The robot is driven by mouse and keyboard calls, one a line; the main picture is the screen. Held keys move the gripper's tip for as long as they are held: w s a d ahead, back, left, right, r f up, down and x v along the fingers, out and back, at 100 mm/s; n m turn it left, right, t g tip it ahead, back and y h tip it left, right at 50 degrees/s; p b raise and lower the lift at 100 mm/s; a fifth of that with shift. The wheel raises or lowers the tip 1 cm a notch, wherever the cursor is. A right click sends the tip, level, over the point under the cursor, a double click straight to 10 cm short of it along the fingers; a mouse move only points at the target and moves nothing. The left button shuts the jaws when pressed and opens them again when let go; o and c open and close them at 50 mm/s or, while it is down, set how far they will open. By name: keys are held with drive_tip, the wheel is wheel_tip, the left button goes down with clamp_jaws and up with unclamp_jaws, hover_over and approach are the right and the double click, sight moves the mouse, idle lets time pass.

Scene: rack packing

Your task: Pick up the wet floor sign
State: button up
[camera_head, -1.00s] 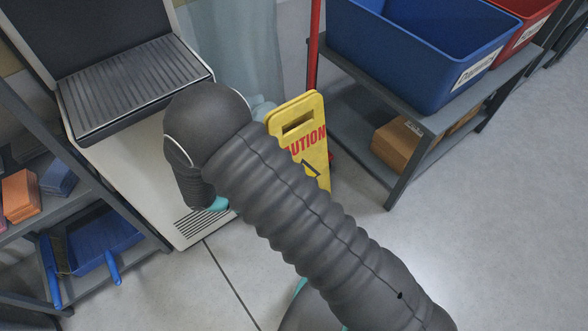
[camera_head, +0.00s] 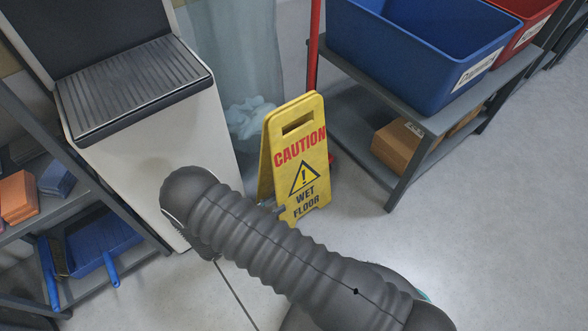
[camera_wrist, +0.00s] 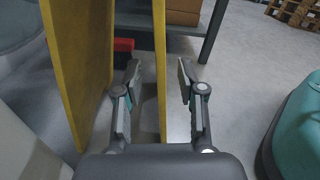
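The wet floor sign (camera_head: 297,160) is a yellow folding A-frame standing upright on the floor, its red and black lettering facing the head camera. In the wrist view I see it edge-on as two yellow panels, one wide panel (camera_wrist: 80,70) at left and one thin panel (camera_wrist: 160,50) in the middle. My gripper (camera_wrist: 157,74) is open, with one finger on each side of the thin panel. A gap shows on both sides, so the fingers look apart from it. In the head view my arm hides most of the gripper near the sign's lower left edge.
A grey shelf (camera_head: 398,172) with a blue bin (camera_head: 405,60), a red bin (camera_head: 528,18) and a cardboard box (camera_head: 400,146) stands right of the sign. A white cabinet (camera_head: 165,150) and a translucent bag (camera_head: 240,80) stand at left.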

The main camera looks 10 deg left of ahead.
sight(294, 193)
drive_tip(key=shift+x, duration=3.95)
drive_tip(key=shift+f, duration=0.1)
clamp_jaws()
